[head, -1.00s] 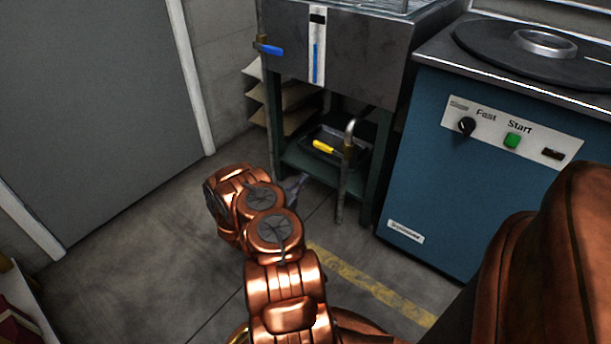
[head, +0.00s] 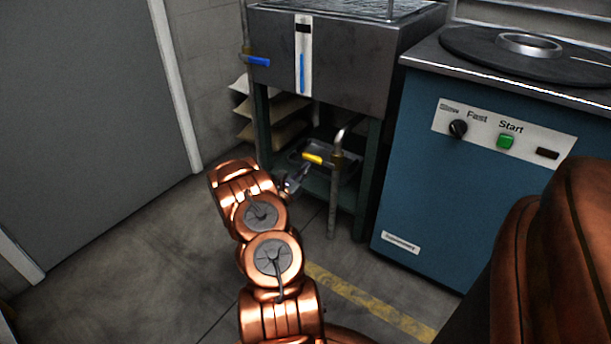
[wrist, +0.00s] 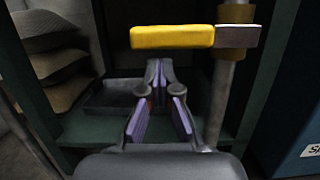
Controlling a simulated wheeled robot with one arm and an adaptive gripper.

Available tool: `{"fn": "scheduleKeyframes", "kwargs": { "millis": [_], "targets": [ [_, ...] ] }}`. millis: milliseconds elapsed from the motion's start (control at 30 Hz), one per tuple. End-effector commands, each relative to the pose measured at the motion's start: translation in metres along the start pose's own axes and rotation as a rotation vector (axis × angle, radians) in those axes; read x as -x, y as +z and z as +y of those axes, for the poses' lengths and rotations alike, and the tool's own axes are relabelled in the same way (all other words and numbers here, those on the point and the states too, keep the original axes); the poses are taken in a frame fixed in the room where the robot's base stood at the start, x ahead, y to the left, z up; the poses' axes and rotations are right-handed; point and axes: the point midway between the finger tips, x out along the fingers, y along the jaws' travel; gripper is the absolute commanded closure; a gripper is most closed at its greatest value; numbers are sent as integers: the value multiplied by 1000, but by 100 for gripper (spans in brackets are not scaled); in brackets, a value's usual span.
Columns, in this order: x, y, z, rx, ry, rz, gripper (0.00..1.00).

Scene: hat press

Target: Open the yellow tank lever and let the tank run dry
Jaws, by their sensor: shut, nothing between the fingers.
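The yellow tank lever (head: 312,159) sticks out sideways to the left from the drain pipe (head: 334,195), under the metal tank (head: 360,55). In the wrist view the lever (wrist: 172,37) lies level across the picture, joined to a grey block at the pipe. My gripper (wrist: 159,75) shows its fingers just below the lever there, shut and empty. In the head view my gripper (head: 297,178) is small, close to the lever's left end. Whether it touches the lever cannot be told. The gauge (head: 303,70) on the tank's front shows a blue column. Water shows at the tank's top.
A blue lever (head: 257,61) sits on a pipe at the tank's left. A dark tray (head: 345,170) lies on the low shelf below the tank. A blue machine (head: 450,190) stands close at the right. Stacked sheets (head: 275,108) are behind left. The floor at left is clear.

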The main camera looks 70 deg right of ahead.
Motion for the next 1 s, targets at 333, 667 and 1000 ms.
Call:
{"fn": "scheduleKeyframes", "kwargs": {
  "millis": [333, 667, 1000],
  "targets": [
    [-1, 6, 0, 0, 0, 0, 100],
    [-1, 7, 2, -11, 1, -1, 100],
    [4, 15, 13, -76, 0, -2, 100]
  ]
}}
